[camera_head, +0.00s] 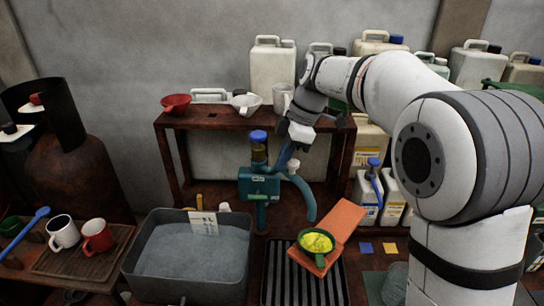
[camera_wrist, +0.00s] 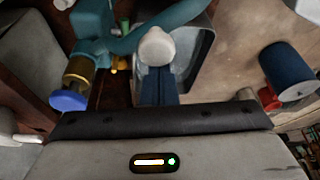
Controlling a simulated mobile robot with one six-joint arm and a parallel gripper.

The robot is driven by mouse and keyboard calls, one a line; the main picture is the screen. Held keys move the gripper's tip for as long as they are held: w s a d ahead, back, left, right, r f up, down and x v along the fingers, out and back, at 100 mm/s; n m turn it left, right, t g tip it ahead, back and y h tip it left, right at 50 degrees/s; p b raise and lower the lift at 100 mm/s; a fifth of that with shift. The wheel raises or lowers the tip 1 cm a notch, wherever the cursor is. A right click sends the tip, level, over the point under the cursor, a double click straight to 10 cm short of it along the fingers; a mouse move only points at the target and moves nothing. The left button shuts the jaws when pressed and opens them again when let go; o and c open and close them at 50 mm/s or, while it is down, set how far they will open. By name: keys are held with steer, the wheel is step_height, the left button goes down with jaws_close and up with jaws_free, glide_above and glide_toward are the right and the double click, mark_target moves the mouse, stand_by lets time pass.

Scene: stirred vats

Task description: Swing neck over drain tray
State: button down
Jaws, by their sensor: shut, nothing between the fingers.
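The neck (camera_head: 302,189) is a curved teal pipe on the right of a teal valve body (camera_head: 259,183); its open end points down. The black ribbed drain tray (camera_head: 272,285) lies in front, and the neck's end appears near its back right side. A white knob (camera_head: 293,166) sits on the neck and also shows in the wrist view (camera_wrist: 156,48). My gripper (camera_head: 286,157) is shut and empty, its blue fingers (camera_wrist: 155,85) close by the knob. I cannot tell whether they touch it.
A grey basin (camera_head: 131,262) of liquid stands left of the tray. An orange board (camera_head: 345,219) and a green cup of yellow stuff (camera_head: 317,243) overlap the tray's right part. A wooden shelf (camera_head: 230,120) stands behind.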

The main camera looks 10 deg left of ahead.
steer(key=shift+d, duration=0.2)
steer(key=shift+a, duration=0.1)
step_height(320, 180, up, 10)
steer(key=shift+s+a+f, duration=0.2)
steer(key=shift+a+f, duration=0.05)
steer(key=shift+a, duration=0.15)
stand_by(0.4)
